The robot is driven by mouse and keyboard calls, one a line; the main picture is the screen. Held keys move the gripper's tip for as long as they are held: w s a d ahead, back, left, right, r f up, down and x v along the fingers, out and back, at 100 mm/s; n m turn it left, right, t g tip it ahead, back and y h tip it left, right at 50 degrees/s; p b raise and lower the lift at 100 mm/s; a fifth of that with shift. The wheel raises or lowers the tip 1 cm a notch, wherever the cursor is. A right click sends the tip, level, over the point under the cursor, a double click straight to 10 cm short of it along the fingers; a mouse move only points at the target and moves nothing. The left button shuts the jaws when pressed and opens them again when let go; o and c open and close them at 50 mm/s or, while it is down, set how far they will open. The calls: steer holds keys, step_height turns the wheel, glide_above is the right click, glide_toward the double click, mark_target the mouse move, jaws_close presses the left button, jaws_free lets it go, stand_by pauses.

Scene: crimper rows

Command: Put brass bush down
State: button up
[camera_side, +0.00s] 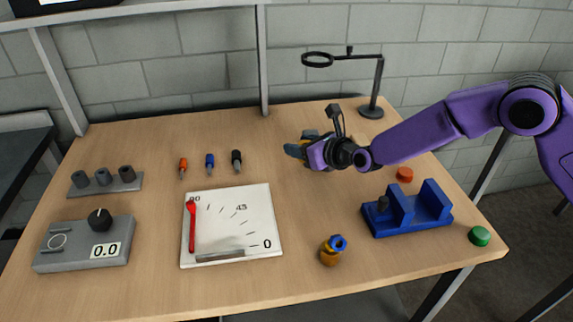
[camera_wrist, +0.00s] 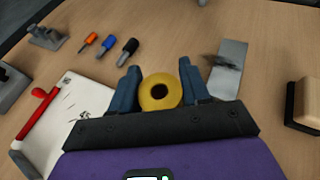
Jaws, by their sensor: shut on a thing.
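The brass bush (camera_wrist: 160,92) is a yellow ring with a dark hole, seen end-on in the wrist view. It sits between the two blue fingers of my gripper (camera_wrist: 160,88), which is shut on it. In the side view my gripper (camera_side: 300,149) is over the back middle of the table, right of the black-handled tool. The bush cannot be made out clearly there, and the height of the gripper above the table is hard to judge.
A grey metal plate (camera_wrist: 229,68) with a dark patch lies just right of the fingers.

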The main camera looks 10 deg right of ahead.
glide_above(288, 173)
step_height(288, 173, down, 6)
steer(key=shift+s+r, duration=0.1)
steer(key=shift+r, duration=0.05)
steer(key=shift+a+f, duration=0.1)
steer(key=shift+f, duration=1.45)
steer(key=shift+f, duration=0.2)
steer(key=o, duration=1.2)
steer(key=shift+o, duration=0.2)
steer(key=shift+r, duration=0.2)
steer(key=shift+v, duration=6)
